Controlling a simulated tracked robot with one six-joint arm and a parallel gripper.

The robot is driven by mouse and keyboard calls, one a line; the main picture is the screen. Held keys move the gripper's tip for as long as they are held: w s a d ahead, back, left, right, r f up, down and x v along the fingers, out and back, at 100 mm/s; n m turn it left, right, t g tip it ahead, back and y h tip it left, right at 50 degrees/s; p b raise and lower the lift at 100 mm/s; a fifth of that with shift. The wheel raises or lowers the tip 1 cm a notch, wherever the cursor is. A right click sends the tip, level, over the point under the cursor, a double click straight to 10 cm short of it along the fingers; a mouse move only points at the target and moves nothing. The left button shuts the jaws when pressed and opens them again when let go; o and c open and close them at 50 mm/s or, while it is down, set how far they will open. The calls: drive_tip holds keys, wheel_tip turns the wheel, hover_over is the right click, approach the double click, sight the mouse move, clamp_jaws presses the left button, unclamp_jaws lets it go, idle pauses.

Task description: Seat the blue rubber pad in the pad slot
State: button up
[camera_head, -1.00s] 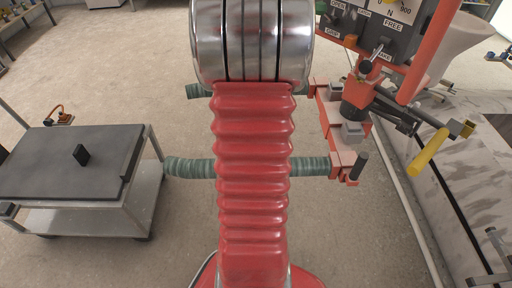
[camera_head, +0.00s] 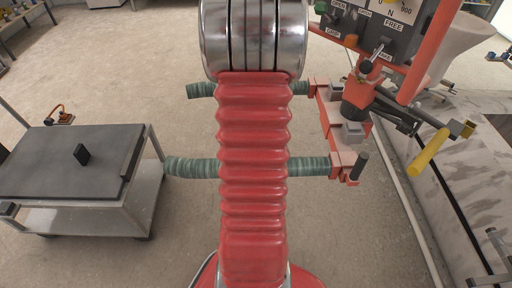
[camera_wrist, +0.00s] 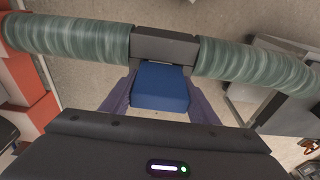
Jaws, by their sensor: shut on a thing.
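The blue rubber pad (camera_wrist: 161,88) is between the purple-grey fingers of my gripper (camera_wrist: 160,84) in the wrist view. The gripper is shut on it. A dark grey block (camera_wrist: 165,45) lies just beyond the pad, in line between two lengths of green ribbed hose. The pad's far edge is close to this block in the picture; I cannot tell if they touch. I cannot make out the pad slot itself. In the head view my red arm hides the gripper, the pad and the block.
Green hoses (camera_head: 196,168) run sideways behind my arm, joined to an orange frame (camera_head: 340,150) at right. A control panel (camera_head: 375,30) and yellow handle (camera_head: 427,152) stand there. A grey cart (camera_head: 60,165) stands left. Bare floor lies between.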

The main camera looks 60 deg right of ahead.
drive_tip(key=shift+f, duration=0.35)
drive_tip(key=o, duration=1.1)
drive_tip(key=shift+r, duration=0.8)
wheel_tip(320, 180, up, 12)
drive_tip(key=a, duration=0.1)
drive_tip(key=shift+s+a+f, duration=0.2)
drive_tip(key=shift+s+a, duration=0.1)
drive_tip(key=shift+s, duration=0.1)
